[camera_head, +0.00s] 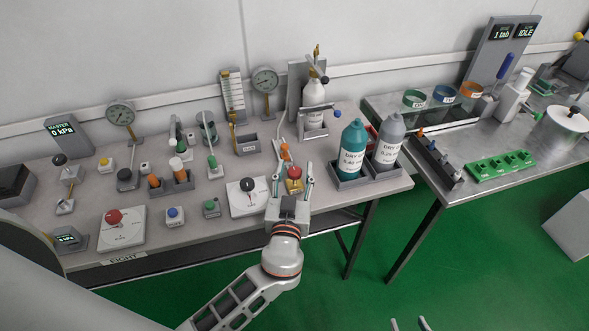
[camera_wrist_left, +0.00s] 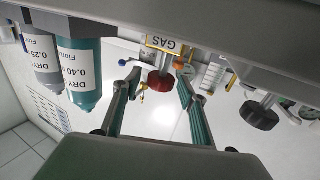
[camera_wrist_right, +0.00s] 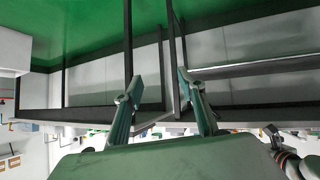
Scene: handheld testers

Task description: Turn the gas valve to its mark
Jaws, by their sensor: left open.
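The gas valve is a red knob (camera_head: 294,172) near the front edge of the left table, right of a white dial plate. In the left wrist view the red knob (camera_wrist_left: 160,84) hangs beside a yellow-framed GAS label (camera_wrist_left: 165,44), seen upside down. My left gripper (camera_head: 293,180) reaches in from the front with its fingers open on either side of the knob. In the left wrist view it (camera_wrist_left: 156,76) appears apart from the knob. I cannot make out the valve's mark. My right gripper (camera_head: 408,324) is open and empty at the bottom edge, away from the tables.
A dark knob on a white plate (camera_head: 248,197) stands left of the valve. Teal (camera_head: 353,150) and grey (camera_head: 388,138) bottles stand to its right. A gas cylinder (camera_head: 315,92) and gauges (camera_head: 265,80) stand behind. A second table (camera_head: 450,190) is at the right.

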